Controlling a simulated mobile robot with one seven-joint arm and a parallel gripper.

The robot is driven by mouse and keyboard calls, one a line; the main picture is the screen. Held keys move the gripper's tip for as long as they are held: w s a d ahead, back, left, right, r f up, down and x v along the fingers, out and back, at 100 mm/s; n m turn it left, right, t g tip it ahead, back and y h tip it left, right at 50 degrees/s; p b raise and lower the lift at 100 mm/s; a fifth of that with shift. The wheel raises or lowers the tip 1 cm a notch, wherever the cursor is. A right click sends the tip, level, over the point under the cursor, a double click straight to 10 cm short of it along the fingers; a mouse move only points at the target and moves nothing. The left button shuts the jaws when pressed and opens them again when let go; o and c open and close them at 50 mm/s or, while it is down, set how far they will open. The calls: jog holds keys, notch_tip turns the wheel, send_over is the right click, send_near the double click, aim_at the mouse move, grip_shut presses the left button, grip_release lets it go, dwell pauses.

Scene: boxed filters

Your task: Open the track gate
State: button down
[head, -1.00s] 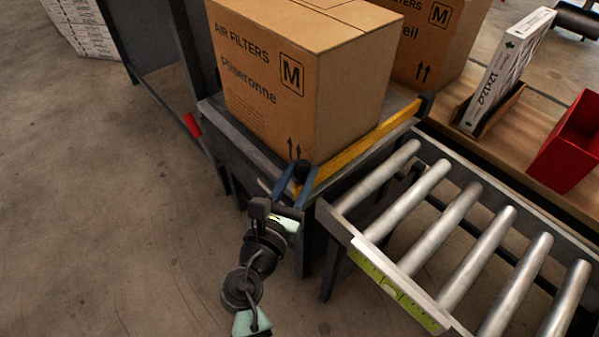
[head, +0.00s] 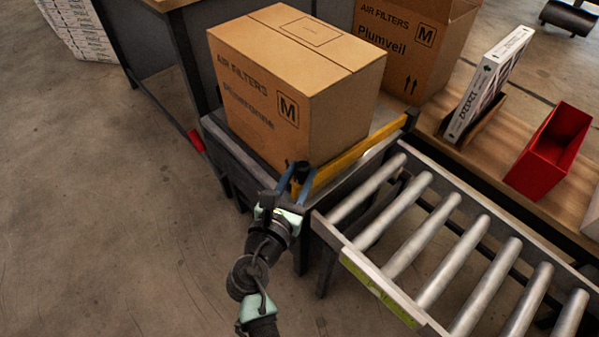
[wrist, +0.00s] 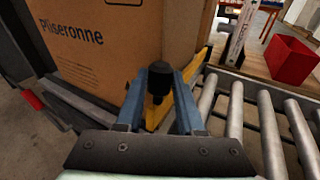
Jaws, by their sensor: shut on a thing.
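The track gate is a yellow bar (head: 355,150) along the edge between the stand with the big carton and the roller track (head: 430,235). It also shows in the wrist view (wrist: 158,115). A black knob (wrist: 160,80) stands at the bar's near end. My gripper (head: 298,174) is shut on this knob, with one blue finger on each side of it in the wrist view (wrist: 160,92). The carton (head: 290,90), marked Pliseronne, stands upright just behind the bar. The knob's lower part and the bar's near end are partly hidden by the fingers.
A second carton (head: 400,55), marked Plumveil, stands behind. A boxed filter (head: 485,85) and a red bin (head: 550,150) are on the wooden bench at the right. A green-yellow level strip (head: 380,288) lies along the track's near side.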

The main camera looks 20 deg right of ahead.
jog(key=c, duration=0.5)
grip_release()
jog(key=p+v, duration=0.3)
jog(key=v, duration=1)
